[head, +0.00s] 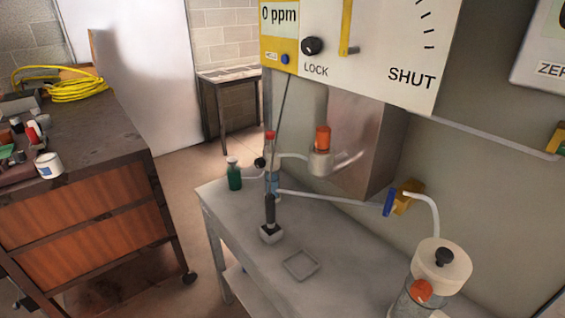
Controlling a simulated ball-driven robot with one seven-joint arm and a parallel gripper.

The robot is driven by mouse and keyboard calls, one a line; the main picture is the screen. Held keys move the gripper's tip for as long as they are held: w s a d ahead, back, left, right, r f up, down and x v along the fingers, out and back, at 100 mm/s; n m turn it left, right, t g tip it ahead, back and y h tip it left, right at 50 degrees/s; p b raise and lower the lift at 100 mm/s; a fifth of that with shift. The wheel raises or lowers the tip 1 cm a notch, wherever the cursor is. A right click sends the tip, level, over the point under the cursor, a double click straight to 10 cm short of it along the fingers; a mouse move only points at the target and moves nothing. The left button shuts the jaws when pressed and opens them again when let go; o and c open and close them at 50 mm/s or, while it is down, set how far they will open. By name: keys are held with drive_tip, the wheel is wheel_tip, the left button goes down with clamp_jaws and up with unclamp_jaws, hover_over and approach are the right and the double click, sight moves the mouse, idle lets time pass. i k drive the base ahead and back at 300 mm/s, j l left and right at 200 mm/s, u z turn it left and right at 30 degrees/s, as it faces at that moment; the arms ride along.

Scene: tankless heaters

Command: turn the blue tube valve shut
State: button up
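The blue tube valve shows in the head view, right of centre. It has a blue lever handle (389,203) on a brass-coloured body (408,197). The handle points up and down, slightly tilted, roughly across the line of the tube. A white tube (325,198) reaches it from the left. Another white tube (433,211) curves down from it to a lidded clear jar (438,270). My gripper is not in view.
A grey bench (245,247) stands below, holding a stand (270,232), a green bottle (234,175) and a small square tray (300,264). A panel (375,50) marked LOCK and SHUT hangs above. A wooden cabinet (90,215) is left; floor shows between.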

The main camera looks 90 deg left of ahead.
sight(390, 206)
drive_tip(key=u, duration=1.55)
